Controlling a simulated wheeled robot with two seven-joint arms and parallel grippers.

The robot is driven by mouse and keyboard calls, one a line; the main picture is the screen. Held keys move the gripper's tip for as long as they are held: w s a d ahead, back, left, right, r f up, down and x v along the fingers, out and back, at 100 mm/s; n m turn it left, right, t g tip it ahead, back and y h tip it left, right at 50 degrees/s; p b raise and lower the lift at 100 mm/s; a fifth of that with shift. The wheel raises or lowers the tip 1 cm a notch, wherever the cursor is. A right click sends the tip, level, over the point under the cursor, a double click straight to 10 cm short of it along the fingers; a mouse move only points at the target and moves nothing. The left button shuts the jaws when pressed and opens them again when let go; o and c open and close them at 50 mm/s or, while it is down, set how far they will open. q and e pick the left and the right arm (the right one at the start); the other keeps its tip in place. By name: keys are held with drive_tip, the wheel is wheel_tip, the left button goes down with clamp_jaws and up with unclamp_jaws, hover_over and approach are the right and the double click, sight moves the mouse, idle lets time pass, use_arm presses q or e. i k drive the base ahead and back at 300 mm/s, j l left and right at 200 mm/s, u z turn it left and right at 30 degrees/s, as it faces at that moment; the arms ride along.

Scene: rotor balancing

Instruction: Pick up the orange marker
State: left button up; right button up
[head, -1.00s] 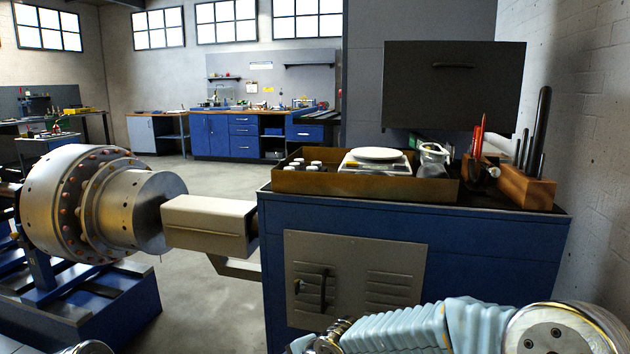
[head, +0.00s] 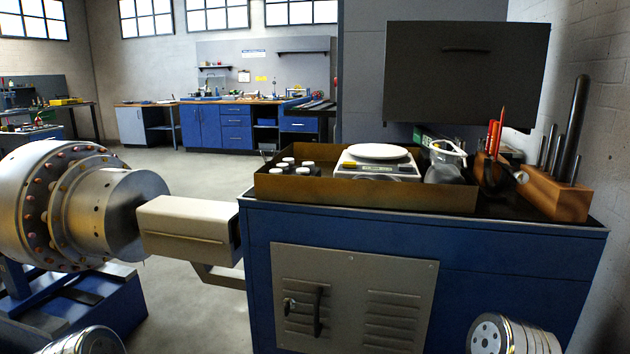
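Several red and orange marker-like sticks (head: 494,138) stand upright in a dark holder (head: 493,174) on the right part of the blue cabinet top. At this size I cannot tell which of them is the orange marker. Their lower ends are hidden in the holder. Neither gripper shows. Only rounded metal parts of my arms show at the bottom edge, left and right, well below the cabinet top.
A brown tray (head: 362,193) on the blue cabinet (head: 500,250) holds a scale (head: 378,166), white-capped bottles and a glass jar (head: 445,165). A wooden block (head: 556,194) with dark rods stands right of the holder. A large metal rotor (head: 105,212) is at left.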

sight(496, 124)
drive_tip(key=i, duration=0.4)
drive_tip(key=k+l+z, duration=0.1)
drive_tip(key=z, duration=0.6)
drive_tip(key=k+l+z, duration=0.1)
drive_tip(key=z, duration=0.25)
drive_tip(key=l, duration=0.1)
